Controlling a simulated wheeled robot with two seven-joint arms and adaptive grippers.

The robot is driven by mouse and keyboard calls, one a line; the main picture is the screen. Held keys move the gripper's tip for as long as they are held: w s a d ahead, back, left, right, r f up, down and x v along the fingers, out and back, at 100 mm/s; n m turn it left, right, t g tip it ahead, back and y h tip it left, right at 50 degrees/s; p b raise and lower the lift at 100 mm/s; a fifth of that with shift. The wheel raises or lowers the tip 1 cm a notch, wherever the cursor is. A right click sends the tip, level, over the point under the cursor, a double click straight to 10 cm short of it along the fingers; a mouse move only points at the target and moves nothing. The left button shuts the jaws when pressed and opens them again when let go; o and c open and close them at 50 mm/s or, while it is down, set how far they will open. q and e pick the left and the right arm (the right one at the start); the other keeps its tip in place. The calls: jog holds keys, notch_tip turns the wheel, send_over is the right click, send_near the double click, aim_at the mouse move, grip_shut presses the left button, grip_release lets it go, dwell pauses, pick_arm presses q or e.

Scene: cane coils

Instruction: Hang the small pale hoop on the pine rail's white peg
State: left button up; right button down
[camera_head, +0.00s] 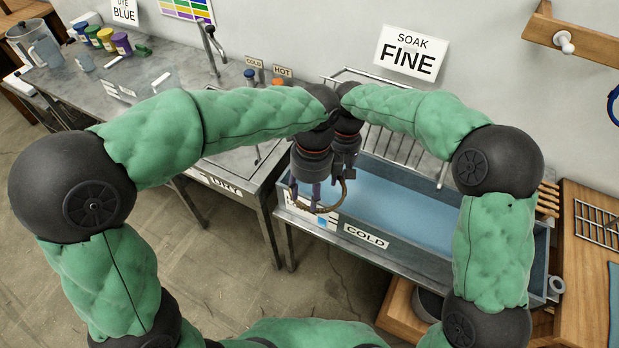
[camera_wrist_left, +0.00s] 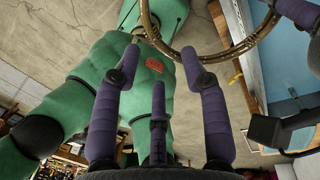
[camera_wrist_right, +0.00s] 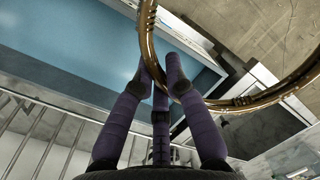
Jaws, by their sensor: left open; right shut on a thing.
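My right gripper (camera_wrist_right: 162,82) is shut on a thin tan cane hoop (camera_wrist_right: 241,101) with wound bindings. The hoop hangs in the air over the front left of the blue basin in the head view (camera_head: 341,202). My left gripper (camera_wrist_left: 163,58) is open, its fingertips just short of the hoop (camera_wrist_left: 233,52); whether they touch is unclear. The pine rail (camera_head: 590,44) is on the wall at the upper right, with a bare white peg (camera_head: 564,42).
The basin labelled COLD (camera_head: 405,203) holds blue water, with a wire rack (camera_head: 395,140) behind it. A blue ring (camera_head: 614,106) shows at the right edge below the rail. A wooden table (camera_head: 580,260) stands right of the basin. A metal counter (camera_head: 150,95) runs left.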

aim_at(307, 206)
pick_arm(q)
jog(key=shift+s+a+f, duration=0.1)
jog(key=shift+s+f, duration=0.05)
jog(key=shift+f, duration=1.35)
jog(key=shift+s+a+f, duration=0.1)
jog(key=shift+s+f, duration=0.05)
jog(key=shift+f, duration=1.3)
grip_shut()
pick_arm(e)
jog(key=c, duration=1.2)
grip_release()
jog(key=shift+r, duration=0.1)
